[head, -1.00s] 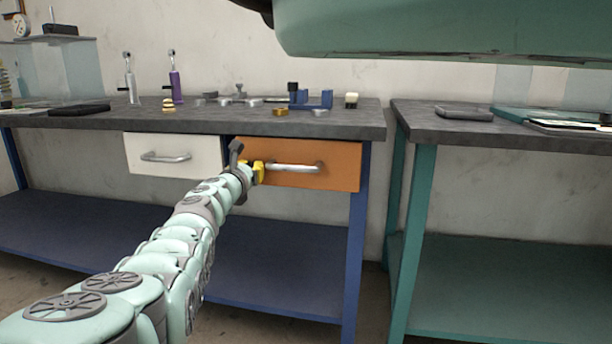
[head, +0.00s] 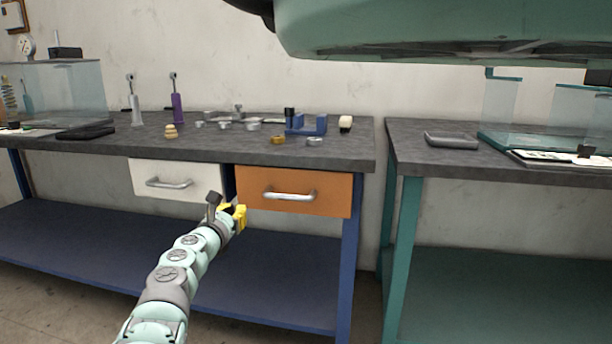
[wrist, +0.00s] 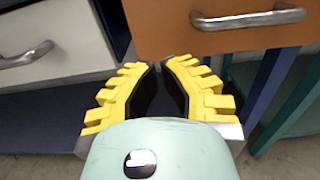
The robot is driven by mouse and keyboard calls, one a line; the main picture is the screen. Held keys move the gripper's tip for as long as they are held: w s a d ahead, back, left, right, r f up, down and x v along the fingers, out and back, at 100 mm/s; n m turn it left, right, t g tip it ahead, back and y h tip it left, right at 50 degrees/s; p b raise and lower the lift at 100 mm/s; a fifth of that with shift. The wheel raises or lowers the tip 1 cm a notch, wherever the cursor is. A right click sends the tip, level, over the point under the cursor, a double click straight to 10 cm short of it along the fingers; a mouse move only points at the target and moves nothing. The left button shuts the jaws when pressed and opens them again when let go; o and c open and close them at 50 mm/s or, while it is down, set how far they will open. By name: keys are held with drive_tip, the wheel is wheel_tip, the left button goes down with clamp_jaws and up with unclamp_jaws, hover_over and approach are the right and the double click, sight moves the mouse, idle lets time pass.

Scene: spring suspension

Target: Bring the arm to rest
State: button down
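My arm (head: 180,262) reaches up from the bottom of the head view. My gripper (head: 240,214) has yellow fingers and is just below and left of the orange drawer (head: 328,193), apart from its handle (head: 290,194). In the wrist view my gripper (wrist: 160,66) has a narrow gap between its dark finger pads, with nothing held. The orange drawer (wrist: 215,35) is just beyond the fingertips there. Its front looks flush under the bench top.
A white drawer (head: 205,180) is left of the orange one. The grey bench top (head: 215,152) carries several small parts and a blue fixture (head: 310,125). A blue shelf (head: 285,270) lies below. A teal-legged table (head: 400,240) stands to the right.

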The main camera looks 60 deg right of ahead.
drive_tip(key=shift+p+v, duration=0.75)
drive_tip(key=shift+v, duration=1.25)
